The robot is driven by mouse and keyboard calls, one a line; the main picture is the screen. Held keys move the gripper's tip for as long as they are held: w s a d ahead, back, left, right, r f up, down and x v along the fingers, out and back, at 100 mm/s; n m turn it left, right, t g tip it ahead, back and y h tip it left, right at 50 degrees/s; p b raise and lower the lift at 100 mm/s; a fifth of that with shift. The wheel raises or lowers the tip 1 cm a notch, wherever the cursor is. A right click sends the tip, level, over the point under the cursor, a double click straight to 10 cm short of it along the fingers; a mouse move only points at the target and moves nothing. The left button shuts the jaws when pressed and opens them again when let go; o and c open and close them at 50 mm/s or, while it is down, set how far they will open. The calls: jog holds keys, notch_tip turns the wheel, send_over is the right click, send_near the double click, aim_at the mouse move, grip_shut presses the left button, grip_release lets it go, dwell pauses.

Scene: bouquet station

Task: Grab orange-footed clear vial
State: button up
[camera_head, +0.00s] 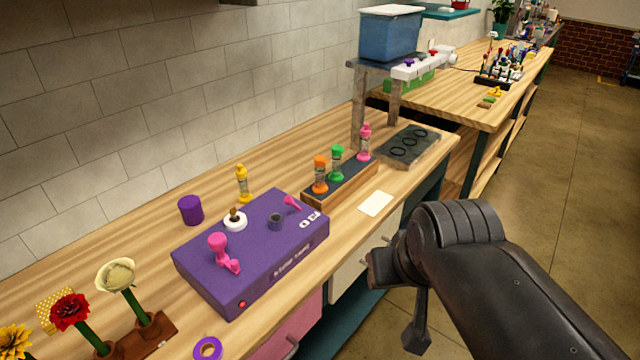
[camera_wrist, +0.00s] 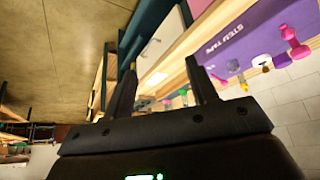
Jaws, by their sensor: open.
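The orange-footed clear vial (camera_head: 320,176) stands upright in the near end of a dark-topped wooden rack (camera_head: 349,185). It has an orange cap and an orange foot. Beside it in the rack stand a green vial (camera_head: 337,162) and, at the far end, a pink vial (camera_head: 365,143). My gripper (camera_head: 378,250) is off the bench's front edge, to the right of the rack and apart from the vials. In the wrist view my gripper (camera_wrist: 160,80) has its two fingers spread with nothing held. I cannot pick out the orange vial surely there.
A purple box (camera_head: 255,250) with pink parts lies left of the rack. A yellow vial (camera_head: 243,183) and a purple cup (camera_head: 191,210) stand behind it. A white card (camera_head: 376,203) lies in front of the rack. A raised shelf with a blue bin (camera_head: 389,35) stands beyond.

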jog(key=w+a+r, duration=0.1)
jog(key=w+r, duration=0.3)
jog(key=w, duration=0.6)
jog(key=n+g+y, duration=0.1)
jog(key=n, duration=0.2)
send_over(324, 162)
jog(key=s, duration=0.2)
jog(key=f, duration=0.4)
jog(key=shift+s+d+f, duration=0.15)
jog(key=shift+d+f, duration=0.15)
jog(key=x, duration=0.5)
jog(key=shift+f, duration=0.1)
jog(key=x, duration=0.5)
jog(key=shift+a, duration=0.35)
jog(key=shift+c, duration=0.3)
grip_shut()
